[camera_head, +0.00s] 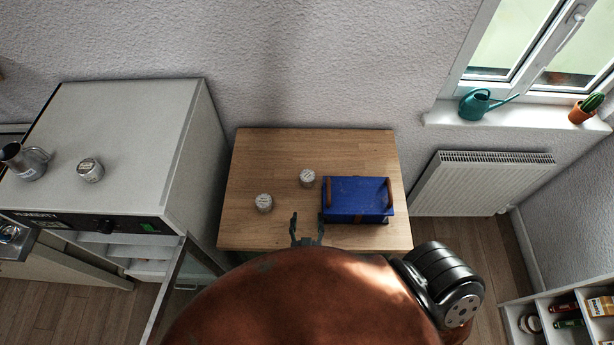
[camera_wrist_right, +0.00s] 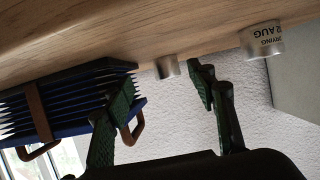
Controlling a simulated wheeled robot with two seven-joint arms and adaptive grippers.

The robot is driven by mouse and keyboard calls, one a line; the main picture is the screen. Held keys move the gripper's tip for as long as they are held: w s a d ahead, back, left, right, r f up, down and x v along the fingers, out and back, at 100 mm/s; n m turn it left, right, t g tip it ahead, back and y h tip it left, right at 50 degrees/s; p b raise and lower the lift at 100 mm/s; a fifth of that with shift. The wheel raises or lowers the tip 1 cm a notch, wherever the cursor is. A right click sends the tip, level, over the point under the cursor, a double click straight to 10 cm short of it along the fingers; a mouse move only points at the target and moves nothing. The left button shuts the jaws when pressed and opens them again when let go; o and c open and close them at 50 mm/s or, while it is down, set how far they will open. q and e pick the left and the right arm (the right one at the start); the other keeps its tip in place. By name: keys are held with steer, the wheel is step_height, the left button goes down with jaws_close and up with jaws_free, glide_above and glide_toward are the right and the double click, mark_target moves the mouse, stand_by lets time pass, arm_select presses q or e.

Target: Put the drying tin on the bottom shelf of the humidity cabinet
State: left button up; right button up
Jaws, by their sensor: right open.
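Two small silver tins stand on the wooden table: a left tin (camera_head: 264,203) and a tin farther back (camera_head: 308,178). Pale shelves (camera_head: 140,252) show partly inside; the bottom is hidden.
A blue pleated block with brown straps (camera_head: 355,196) lies right of the tins. Another tin (camera_head: 90,170) and a metal jug (camera_head: 24,161) stand on the cabinet's top. The wooden table (camera_head: 262,150) is bare at its back left. The open door juts out beside my arm.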

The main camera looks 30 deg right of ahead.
mark_target(307, 182)
steer(key=w+d, duration=0.2)
steer(key=w, duration=0.3)
steer(key=shift+w+d, duration=0.25)
steer(key=shift+d, duration=0.15)
steer(key=w+d, duration=0.2)
steer(key=w, duration=0.1)
steer(key=w+d, duration=0.1)
steer(key=shift+w+p, duration=0.35)
steer(key=shift+p, duration=0.05)
steer(key=shift+w+d, duration=0.2)
steer(key=shift+w, duration=0.05)
steer(key=shift+w+d, duration=0.25)
steer(key=shift+w, duration=0.2)
steer(key=x, duration=0.3)
steer(key=shift+w+d+r, duration=0.1)
steer(key=shift+w+d, duration=0.2)
steer(key=shift+w, duration=0.1)
steer(key=shift+w+d, duration=0.25)
steer(key=shift+w, duration=0.15)
arm_select(q)
steer(key=shift+s+r, duration=0.15)
steer(key=shift+r, duration=0.35)
arm_select(e)
steer(key=shift+c, duration=0.4)
